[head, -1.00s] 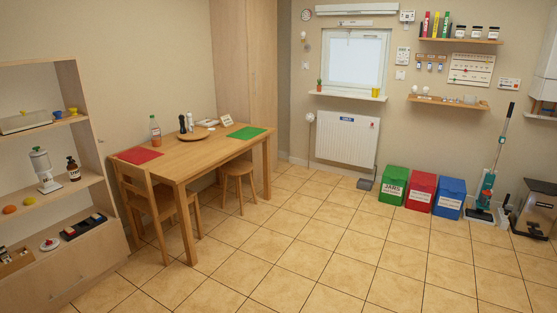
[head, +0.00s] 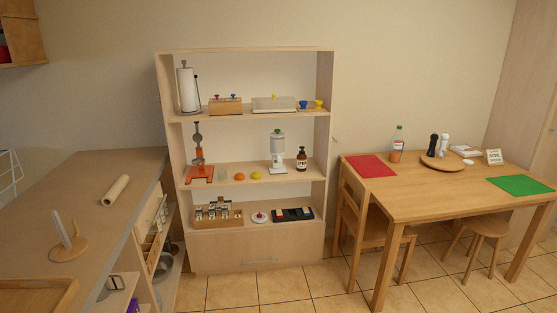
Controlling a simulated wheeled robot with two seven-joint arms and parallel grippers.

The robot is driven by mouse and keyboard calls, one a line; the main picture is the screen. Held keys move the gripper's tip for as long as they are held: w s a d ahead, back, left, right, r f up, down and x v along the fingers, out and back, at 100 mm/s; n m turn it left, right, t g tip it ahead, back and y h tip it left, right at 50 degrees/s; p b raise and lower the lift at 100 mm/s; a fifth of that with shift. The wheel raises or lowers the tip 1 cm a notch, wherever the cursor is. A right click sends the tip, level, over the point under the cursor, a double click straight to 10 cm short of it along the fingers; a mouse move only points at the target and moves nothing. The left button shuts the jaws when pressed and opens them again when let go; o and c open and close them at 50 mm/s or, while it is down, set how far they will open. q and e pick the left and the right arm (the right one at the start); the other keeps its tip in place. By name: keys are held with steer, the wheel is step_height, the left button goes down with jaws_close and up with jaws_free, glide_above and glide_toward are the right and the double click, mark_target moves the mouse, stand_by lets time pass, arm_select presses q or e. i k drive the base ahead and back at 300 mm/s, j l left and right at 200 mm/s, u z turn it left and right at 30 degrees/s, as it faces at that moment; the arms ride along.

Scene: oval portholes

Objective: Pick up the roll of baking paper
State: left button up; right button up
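A pale beige roll (head: 116,190), which looks like the roll of baking paper, lies on its side on the grey-brown counter (head: 88,172) at the left of the head view. It lies at a slant near the counter's right edge, with nothing touching it. Neither of my grippers shows in the head view.
A wooden stand with an upright (head: 68,245) and a wooden tray (head: 38,297) are on the counter nearer to me. A loaded shelf unit (head: 258,262) stands against the wall. A dining table (head: 432,199) and a chair (head: 352,228) are at right. Tiled floor is clear in front.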

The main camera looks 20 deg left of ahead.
mark_target(110, 197)
steer(key=i+j+u, duration=0.15)
steer(key=i+u, duration=0.65)
steer(key=i, duration=0.2)
steer(key=i+l+u, duration=0.15)
steer(key=i+u, duration=0.3)
